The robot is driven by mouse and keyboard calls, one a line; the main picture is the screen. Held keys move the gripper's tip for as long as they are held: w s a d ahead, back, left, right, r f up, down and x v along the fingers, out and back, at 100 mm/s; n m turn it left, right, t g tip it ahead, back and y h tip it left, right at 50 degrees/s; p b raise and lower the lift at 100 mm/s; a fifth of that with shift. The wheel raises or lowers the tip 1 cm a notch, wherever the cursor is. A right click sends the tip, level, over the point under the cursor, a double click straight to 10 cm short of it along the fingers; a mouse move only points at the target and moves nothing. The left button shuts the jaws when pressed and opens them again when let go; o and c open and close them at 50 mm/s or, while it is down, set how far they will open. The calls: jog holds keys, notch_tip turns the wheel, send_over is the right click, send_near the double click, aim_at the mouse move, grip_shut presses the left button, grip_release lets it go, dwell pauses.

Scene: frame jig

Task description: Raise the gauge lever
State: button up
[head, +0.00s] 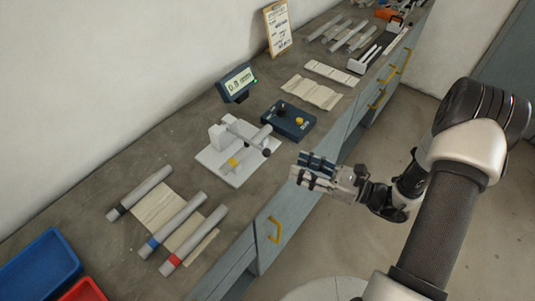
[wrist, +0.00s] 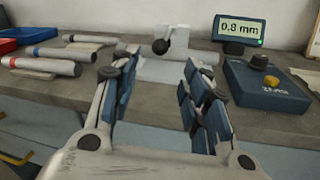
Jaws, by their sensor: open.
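My gripper (head: 297,168) is open and empty, off the bench's front edge and apart from the lever. The display (wrist: 240,29) reads 0.8 mm.
A blue control box (head: 288,121) with a yellow knob stands right of the gauge. Several banded tubes (head: 180,218) lie on the bench to the left, near blue (head: 40,268) and red (head: 84,290) bins. A clipboard (head: 277,27) leans on the wall. Yellow drawer handles (head: 274,230) project from the front.

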aim_at(267, 152)
jog(key=b+x, duration=0.1)
jog(key=x, duration=1)
jog(key=shift+a+b, duration=0.1)
jog(key=shift+b, duration=0.2)
jog(key=shift+c, duration=0.2)
grip_shut()
